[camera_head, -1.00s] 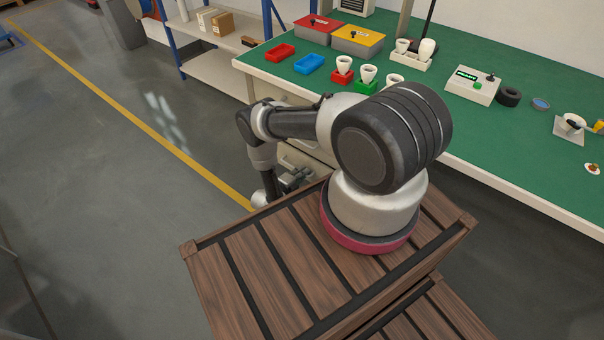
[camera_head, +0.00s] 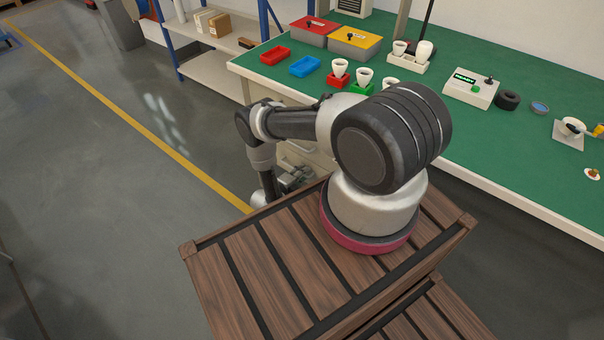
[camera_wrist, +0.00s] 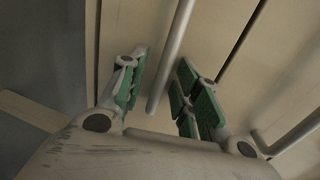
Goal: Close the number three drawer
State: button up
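In the wrist view, my gripper (camera_wrist: 163,92) is open, its two green-padded fingers spread. A light bar handle (camera_wrist: 172,55) runs between the fingers, with a gap showing on both sides. It is on a cream drawer front (camera_wrist: 135,28). A second bar handle (camera_wrist: 285,137) is on another cream panel at the right. I see no drawer number, so I cannot tell which drawer is number three or how far any is out. In the head view, my gripper (camera_head: 292,180) is low beside the cream drawers under the bench, mostly hidden by my arm.
The green-topped workbench (camera_head: 520,130) carries red and blue trays, lidded boxes, several white cups and a small device (camera_head: 471,88). A shelf unit (camera_head: 215,68) stands left of it. Open grey floor (camera_head: 90,190) lies left, with a yellow line.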

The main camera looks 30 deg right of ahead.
jog(key=v, duration=1.1)
jog(key=shift+a, duration=0.35)
jog(key=shift+s, duration=0.1)
